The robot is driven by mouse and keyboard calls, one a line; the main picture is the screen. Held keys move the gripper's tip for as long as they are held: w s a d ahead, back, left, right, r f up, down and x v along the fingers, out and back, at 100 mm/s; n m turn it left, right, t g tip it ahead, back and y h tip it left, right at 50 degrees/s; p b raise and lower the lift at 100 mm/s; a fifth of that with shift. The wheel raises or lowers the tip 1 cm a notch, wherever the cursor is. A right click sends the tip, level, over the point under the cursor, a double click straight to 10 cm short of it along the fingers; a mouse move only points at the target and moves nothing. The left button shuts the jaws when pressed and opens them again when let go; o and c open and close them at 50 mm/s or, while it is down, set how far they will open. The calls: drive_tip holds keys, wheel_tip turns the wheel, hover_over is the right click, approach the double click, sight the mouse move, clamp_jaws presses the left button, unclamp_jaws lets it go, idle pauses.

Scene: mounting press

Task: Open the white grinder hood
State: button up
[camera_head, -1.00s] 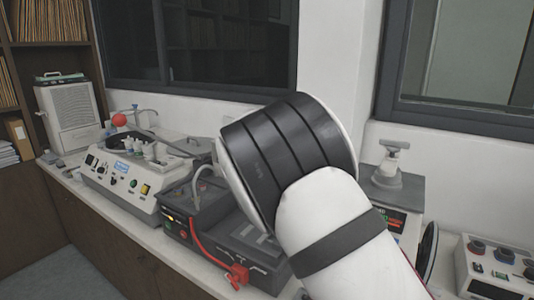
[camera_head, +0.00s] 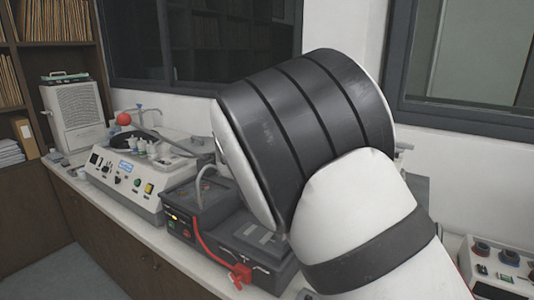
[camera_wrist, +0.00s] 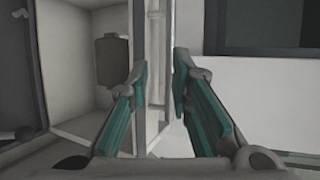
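My gripper (camera_wrist: 163,68) is open in the wrist view, its two teal-padded fingers apart. A pale upright panel edge (camera_wrist: 156,45) stands between the fingers; I cannot tell whether either finger touches it. Left of it is a white box-like housing (camera_wrist: 75,60), seen into from the front, with a dark rounded part (camera_wrist: 112,60) inside. This may be the white grinder hood, with the pale panel as its door, but I cannot be sure. In the head view my arm hides the gripper and whatever is at it.
In the head view a white machine with a turntable (camera_head: 130,178) and a dark grey unit with a red lead (camera_head: 225,232) stand on the counter. A control box (camera_head: 498,268) is at the right. A white slatted unit (camera_head: 73,117) stands at the back left.

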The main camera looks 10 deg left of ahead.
drive_tip(key=v, duration=0.7)
